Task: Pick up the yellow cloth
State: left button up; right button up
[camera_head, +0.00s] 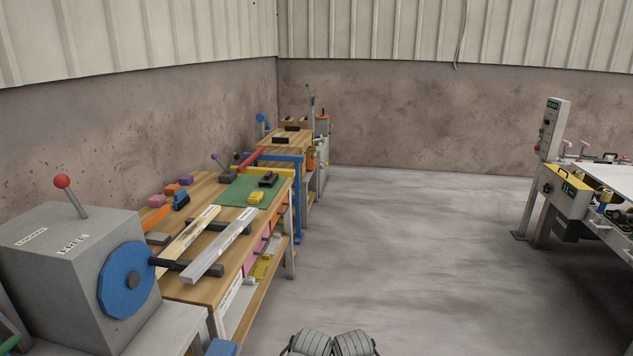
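I cannot clearly make out a yellow cloth. A flat yellow item (262,267) lies on the lower shelf of the wooden workbench (207,186), partly hidden by the bench top; I cannot tell whether it is cloth. A small yellow object (256,197) lies on the green mat (233,190) on the bench top and looks more like a block. Two grey ribbed parts, seemingly mine, show at the bottom centre edge. No gripper fingers can be made out.
A grey machine (62,265) with a blue wheel (118,283) and red-knobbed lever stands at the near left. Metal bars (217,246) lie across the bench. A machine with a control box (549,128) stands at the right. The grey floor (410,240) between is clear.

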aim_at(255, 196)
jog(key=i, duration=1.9)
jog(key=i+u, duration=0.15)
jog(key=i, duration=0.3)
jog(key=i+l+u, duration=0.2)
jog(key=i, duration=0.25)
jog(key=i+l+u, duration=0.15)
jog(key=i, duration=0.3)
jog(key=i+l+u, duration=0.4)
jog(key=i+u, duration=0.15)
jog(key=i, duration=0.1)
